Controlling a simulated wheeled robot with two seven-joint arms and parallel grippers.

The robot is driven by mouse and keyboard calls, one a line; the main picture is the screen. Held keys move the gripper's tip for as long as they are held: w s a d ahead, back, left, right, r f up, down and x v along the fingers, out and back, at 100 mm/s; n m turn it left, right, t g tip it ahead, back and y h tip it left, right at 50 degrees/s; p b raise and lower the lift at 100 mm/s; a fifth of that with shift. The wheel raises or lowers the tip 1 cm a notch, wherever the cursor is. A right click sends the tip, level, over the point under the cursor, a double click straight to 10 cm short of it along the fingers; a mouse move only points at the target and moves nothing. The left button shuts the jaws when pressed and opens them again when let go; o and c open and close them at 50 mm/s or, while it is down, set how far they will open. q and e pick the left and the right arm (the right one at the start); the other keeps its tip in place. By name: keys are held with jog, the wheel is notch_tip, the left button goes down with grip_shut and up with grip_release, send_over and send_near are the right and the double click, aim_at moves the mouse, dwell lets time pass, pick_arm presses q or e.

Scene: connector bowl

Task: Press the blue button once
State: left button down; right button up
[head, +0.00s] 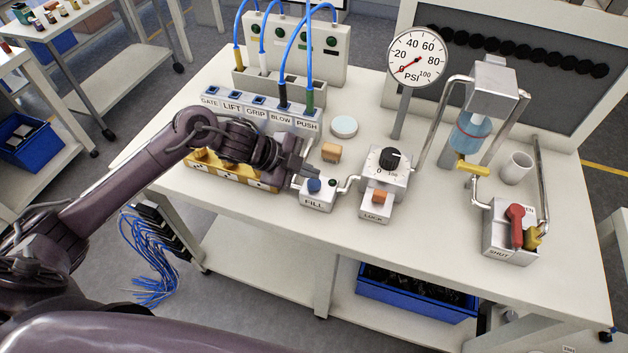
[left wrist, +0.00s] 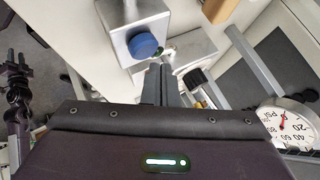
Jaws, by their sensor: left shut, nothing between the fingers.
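The blue button (head: 314,185) is a round knob on top of a small metal box labelled FILL (head: 317,201). The button also shows in the left wrist view (left wrist: 143,45), on its metal box. My left gripper (head: 306,171) is shut and empty, just behind and to the left of the button in the head view. In the left wrist view its fingertips (left wrist: 160,66) are together beside the button, with a small gap in the picture; their exact height over it is unclear. A dark shape at the left edge there (left wrist: 18,80) looks like my right gripper; its fingers are unclear.
A dial box (head: 384,178) and an orange LOCK button (head: 379,196) stand right of FILL. A tan block (head: 331,152) and the PSI gauge (head: 416,58) stand behind. A yellow rack (head: 230,173) lies under my left arm. A red lever (head: 515,226) is at right.

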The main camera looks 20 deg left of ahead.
aim_at(309, 183)
dwell(0.7)
pick_arm(q)
jog(key=shift+f, duration=0.45)
jog(key=shift+f+b, duration=0.55)
dwell(0.5)
jog(key=shift+r+p, duration=0.9)
jog(key=shift+r, duration=0.1)
notch_tip(309, 183, up, 5)
jog(key=p, duration=0.4)
jog(key=shift+p, duration=0.3)
